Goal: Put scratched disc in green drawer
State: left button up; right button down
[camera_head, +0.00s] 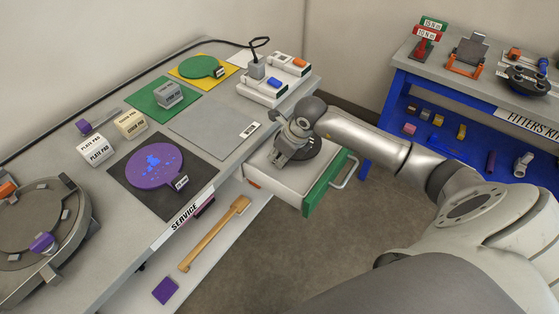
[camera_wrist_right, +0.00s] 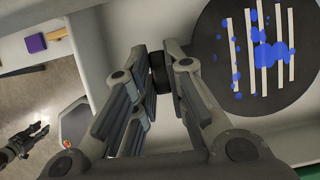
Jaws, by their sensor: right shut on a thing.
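The green drawer (camera_head: 312,207) is pulled open under the grey bench, with a green front and a pale inside. My right gripper (camera_head: 284,150) is over it, shut on the dark tab of the scratched disc (camera_head: 304,150). In the right wrist view the scratched disc (camera_wrist_right: 245,90) is dark grey with several pale stripes and blue blotches. The disc is in or just over the drawer; I cannot tell if it touches the bottom. A dark gripper, seemingly my left one (camera_wrist_right: 32,138), shows small at the lower left of the right wrist view; its opening is unclear.
On the bench, a purple disc (camera_head: 150,168) with blue blotches lies on a black mat, and a green disc (camera_head: 197,67) lies on a yellow mat. The grey mat (camera_head: 205,130) is bare. A wooden-coloured tool (camera_head: 212,234) lies on the lower shelf. A blue table (camera_head: 450,96) stands right.

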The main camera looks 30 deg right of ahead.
notch_tip(320, 180, down, 2)
jog(key=shift+a+f+p, duration=0.1)
jog(key=shift+f+p, duration=0.1)
jog(key=shift+p, duration=0.35)
jog(key=shift+w+f, duration=0.1)
jog(key=shift+f, duration=0.25)
jog(key=c, duration=1.9)
grip_release()
jog(key=shift+f, duration=0.1)
jog(key=o, duration=0.4)
jog(key=shift+o, duration=0.2)
